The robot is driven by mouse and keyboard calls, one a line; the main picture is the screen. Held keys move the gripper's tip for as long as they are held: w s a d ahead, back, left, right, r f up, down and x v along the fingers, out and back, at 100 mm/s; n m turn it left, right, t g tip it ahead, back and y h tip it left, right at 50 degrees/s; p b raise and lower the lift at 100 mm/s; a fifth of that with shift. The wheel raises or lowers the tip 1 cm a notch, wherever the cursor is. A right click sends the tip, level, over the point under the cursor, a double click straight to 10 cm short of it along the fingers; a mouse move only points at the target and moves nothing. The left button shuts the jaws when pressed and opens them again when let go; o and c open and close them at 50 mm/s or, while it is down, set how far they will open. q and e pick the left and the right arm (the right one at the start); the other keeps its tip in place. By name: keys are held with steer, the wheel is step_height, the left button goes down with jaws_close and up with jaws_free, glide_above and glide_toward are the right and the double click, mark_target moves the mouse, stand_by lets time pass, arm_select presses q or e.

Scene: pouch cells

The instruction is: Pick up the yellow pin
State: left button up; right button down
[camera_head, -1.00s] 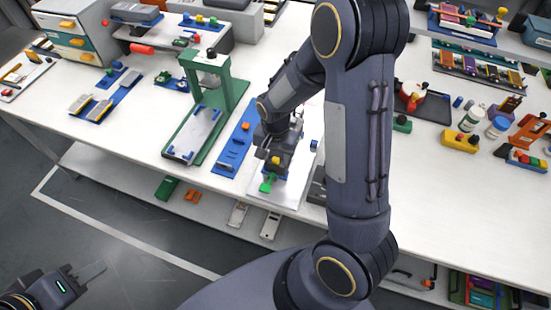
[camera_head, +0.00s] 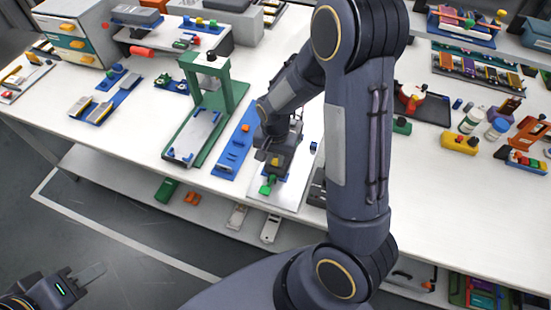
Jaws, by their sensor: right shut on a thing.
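The yellow pin (camera_head: 275,162) is a small yellow piece on a dark block, just behind a green piece (camera_head: 267,187). My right gripper (camera_head: 273,157) reaches down over this block from above and is shut on the yellow pin. The fingers cover much of the pin, and I cannot tell whether it still touches the block. My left gripper (camera_head: 92,273) is at the lower left over the floor, away from the table, with its fingers apart and empty.
A white plate (camera_head: 292,195) lies under the block at the table's front edge. A blue strip (camera_head: 233,150) and a green press frame (camera_head: 205,115) stand to the left. A yellow block (camera_head: 460,143) and bottles stand at the right. My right arm hides the table's middle.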

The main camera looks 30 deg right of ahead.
mark_target(275, 161)
steer(key=shift+r, duration=0.35)
step_height(275, 161, up, 3)
steer(key=shift+s+f, duration=0.1)
steer(key=shift+f, duration=0.1)
steer(key=s+a+r, duration=0.4)
steer(key=s+r, duration=0.5)
steer(key=s, duration=0.4)
steer(key=shift+a+r+b, duration=0.2)
steer(key=shift+b, duration=0.25)
